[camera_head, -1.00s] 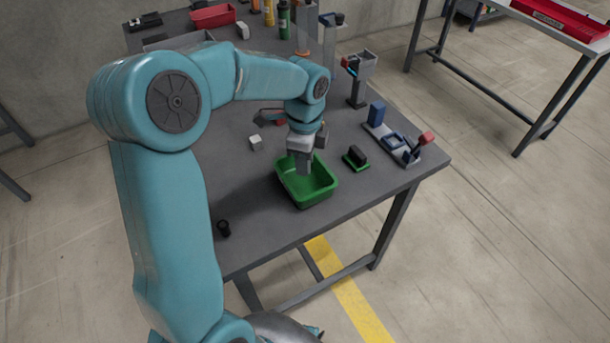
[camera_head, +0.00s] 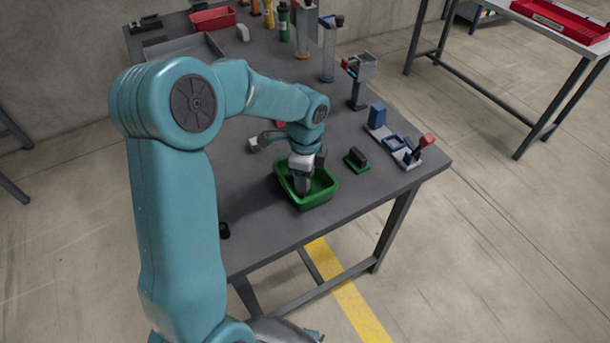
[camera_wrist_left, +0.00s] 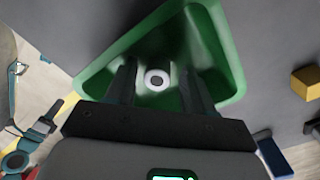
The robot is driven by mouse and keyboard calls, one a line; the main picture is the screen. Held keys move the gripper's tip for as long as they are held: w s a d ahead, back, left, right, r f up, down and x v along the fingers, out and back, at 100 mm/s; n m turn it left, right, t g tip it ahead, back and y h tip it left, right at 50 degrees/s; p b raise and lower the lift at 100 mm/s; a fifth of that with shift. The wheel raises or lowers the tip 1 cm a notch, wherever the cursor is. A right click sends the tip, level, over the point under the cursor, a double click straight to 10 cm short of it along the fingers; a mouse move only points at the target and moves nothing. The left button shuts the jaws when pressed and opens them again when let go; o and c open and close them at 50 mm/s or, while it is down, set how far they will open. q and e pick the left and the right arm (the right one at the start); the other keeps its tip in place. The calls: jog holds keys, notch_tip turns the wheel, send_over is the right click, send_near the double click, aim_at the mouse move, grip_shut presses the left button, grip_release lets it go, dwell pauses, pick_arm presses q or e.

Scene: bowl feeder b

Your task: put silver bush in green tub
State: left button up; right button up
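The green tub (camera_head: 326,198) stands near the front edge of the grey table. My left gripper (camera_head: 303,186) points down into it, and its lower end is inside the tub. In the left wrist view, the silver bush (camera_wrist_left: 164,75) is a small pale ring with a dark hole, seen against the inside of the green tub (camera_wrist_left: 232,52). The two dark fingers of my left gripper (camera_wrist_left: 160,85) stand on either side of the ring with a gap at each side, so the gripper looks open. My right gripper is not in view.
A black-and-green piece (camera_head: 357,158) sits right of the tub, with a fixture holding a blue block (camera_head: 377,115) beyond it. A grey stand (camera_head: 362,72) is farther back. A black ring (camera_head: 224,231) lies at left, partly hidden by my arm. A red bin (camera_head: 213,18) is at the back.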

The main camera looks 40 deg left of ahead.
pick_arm(q)
jog(key=shift+r, duration=0.1)
jog(key=shift+r, duration=0.3)
notch_tip(320, 180, up, 12)
jog(key=p, duration=0.1)
jog(key=shift+f, duration=0.2)
dwell(0.4)
